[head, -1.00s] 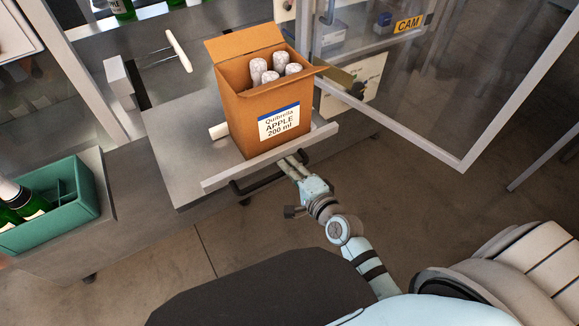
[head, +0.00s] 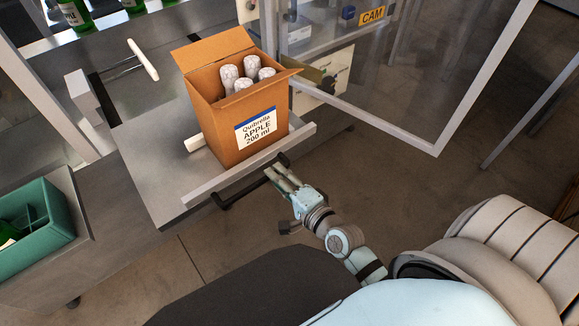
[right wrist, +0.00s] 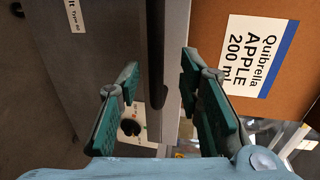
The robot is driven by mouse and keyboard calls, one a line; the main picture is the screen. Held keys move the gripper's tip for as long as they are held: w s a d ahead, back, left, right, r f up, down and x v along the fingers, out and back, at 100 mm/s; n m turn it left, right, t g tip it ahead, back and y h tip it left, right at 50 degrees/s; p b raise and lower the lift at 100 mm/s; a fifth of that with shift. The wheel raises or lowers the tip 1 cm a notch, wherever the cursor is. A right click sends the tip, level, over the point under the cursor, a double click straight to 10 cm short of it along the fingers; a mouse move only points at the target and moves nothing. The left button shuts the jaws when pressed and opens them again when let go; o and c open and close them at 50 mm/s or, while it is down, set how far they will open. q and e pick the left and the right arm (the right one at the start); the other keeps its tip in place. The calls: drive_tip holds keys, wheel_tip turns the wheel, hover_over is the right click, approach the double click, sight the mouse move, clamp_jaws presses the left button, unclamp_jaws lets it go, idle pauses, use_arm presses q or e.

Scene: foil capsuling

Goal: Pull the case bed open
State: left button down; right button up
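The case bed is a grey flat slide with a pale front rail (head: 215,185), jutting from the machine towards me in the head view. A black bar handle (head: 235,195) runs along its front. An open brown carton (head: 215,125) labelled Quibrella APPLE 200 ml stands on the bed. My right gripper (head: 276,173) is at the right part of the handle. In the right wrist view the black handle bar (right wrist: 155,45) passes between its two teal-padded fingers (right wrist: 163,105), with gaps showing on both sides. My left gripper is not in view.
Several white-foiled bottle tops (head: 247,76) stick out of the carton. A teal crate (head: 50,235) sits at lower left. Bare floor (head: 225,245) lies in front of the bed.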

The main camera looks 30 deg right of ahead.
drive_tip(key=v, duration=0.7)
